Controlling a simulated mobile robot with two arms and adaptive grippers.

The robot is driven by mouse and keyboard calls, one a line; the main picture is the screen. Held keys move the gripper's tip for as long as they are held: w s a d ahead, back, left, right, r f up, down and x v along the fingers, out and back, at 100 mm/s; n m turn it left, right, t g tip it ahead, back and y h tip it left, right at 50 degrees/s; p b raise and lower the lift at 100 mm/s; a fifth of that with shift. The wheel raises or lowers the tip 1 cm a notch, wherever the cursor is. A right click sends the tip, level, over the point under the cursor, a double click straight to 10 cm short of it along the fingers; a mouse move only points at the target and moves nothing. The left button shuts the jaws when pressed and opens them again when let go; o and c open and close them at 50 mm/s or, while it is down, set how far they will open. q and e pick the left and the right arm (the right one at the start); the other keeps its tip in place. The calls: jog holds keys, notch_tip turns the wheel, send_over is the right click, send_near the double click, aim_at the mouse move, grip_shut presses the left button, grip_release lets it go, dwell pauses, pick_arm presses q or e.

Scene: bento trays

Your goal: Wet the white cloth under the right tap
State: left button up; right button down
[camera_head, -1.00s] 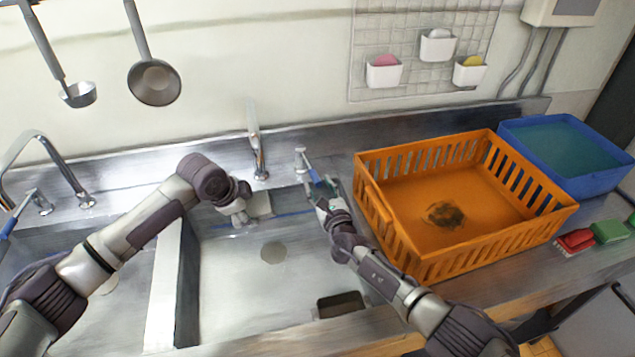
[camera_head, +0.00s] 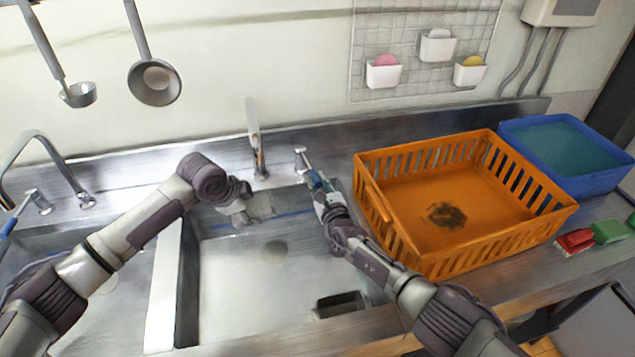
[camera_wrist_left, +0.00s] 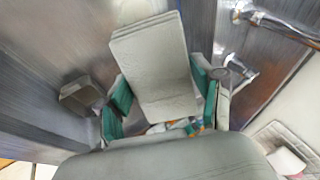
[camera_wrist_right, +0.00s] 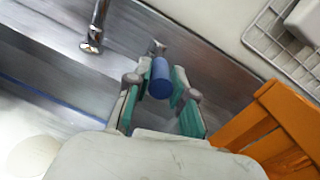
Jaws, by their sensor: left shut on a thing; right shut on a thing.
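The white cloth (camera_head: 260,207) is held by my left gripper (camera_head: 242,212) over the back of the right sink, near the right tap (camera_head: 256,150). In the left wrist view the folded cloth (camera_wrist_left: 155,65) stands out between the green-padded fingers (camera_wrist_left: 165,105). My right gripper (camera_head: 318,187) is shut on the tap's blue-tipped lever (camera_head: 304,160), right of the spout. In the right wrist view the blue handle end (camera_wrist_right: 160,80) sits between the fingers (camera_wrist_right: 158,90). I cannot tell whether water is running.
An orange crate (camera_head: 468,247) with a dark stain inside stands right of the sink. A blue tub (camera_head: 590,185) of water is behind it. Red (camera_head: 575,241) and green (camera_head: 610,231) brushes lie at the right. A left tap (camera_head: 70,175) serves the other basin.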

jog(key=shift+s+a+m+t+h, duration=0.25)
jog(key=shift+a+m+t+h, duration=0.15)
jog(key=shift+a+m+h, duration=0.35)
jog(key=c, duration=1)
grip_release()
jog(key=shift+a, duration=0.15)
jog(key=v, duration=1.2)
jog(key=shift+r, duration=0.15)
